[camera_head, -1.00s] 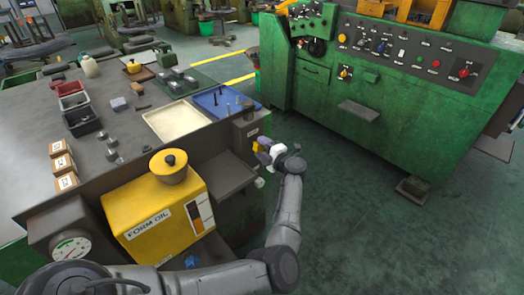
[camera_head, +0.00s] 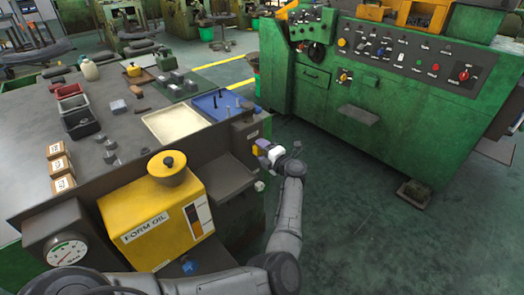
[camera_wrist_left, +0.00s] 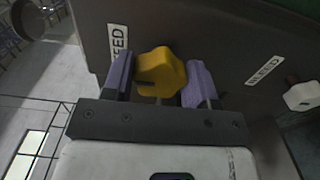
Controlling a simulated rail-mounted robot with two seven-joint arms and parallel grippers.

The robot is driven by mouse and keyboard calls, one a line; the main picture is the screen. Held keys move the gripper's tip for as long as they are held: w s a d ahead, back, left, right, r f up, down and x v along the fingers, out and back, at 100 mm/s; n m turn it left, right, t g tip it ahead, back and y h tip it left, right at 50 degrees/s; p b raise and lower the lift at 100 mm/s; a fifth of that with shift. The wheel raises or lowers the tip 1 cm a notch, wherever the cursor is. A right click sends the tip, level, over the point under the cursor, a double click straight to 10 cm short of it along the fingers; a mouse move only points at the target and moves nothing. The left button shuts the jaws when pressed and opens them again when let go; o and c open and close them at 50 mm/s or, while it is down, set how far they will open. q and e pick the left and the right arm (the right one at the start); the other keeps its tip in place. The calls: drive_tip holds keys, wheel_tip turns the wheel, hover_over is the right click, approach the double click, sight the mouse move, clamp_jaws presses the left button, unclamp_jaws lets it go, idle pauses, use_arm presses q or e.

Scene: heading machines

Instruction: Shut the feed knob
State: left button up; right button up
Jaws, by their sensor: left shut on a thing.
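The yellow lobed feed knob (camera_wrist_left: 160,72) sits on the dark panel in the left wrist view, with a white FEED label (camera_wrist_left: 118,43) to its left. My left gripper (camera_wrist_left: 157,78) has its two purple fingers on either side of the knob and is shut on it. In the head view, my left gripper (camera_head: 264,150) is at the right end of the bench's dark side panel, and the knob is mostly hidden by it. My right gripper is not in view.
A white knob (camera_wrist_left: 303,96) with a BLEED label (camera_wrist_left: 264,70) is to the right on the same panel. A yellow FORM OIL tank (camera_head: 150,222) and a dial gauge (camera_head: 68,250) stand left of my gripper. A green machine (camera_head: 330,105) is beyond open floor.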

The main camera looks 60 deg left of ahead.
use_arm(q)
drive_tip(key=o, duration=0.9)
drive_tip(key=shift+o, duration=0.2)
drive_tip(key=w+d+p, duration=0.2)
drive_tip(key=d, duration=1.1)
drive_tip(key=shift+d, duration=0.35)
drive_tip(key=shift+w, duration=0.1)
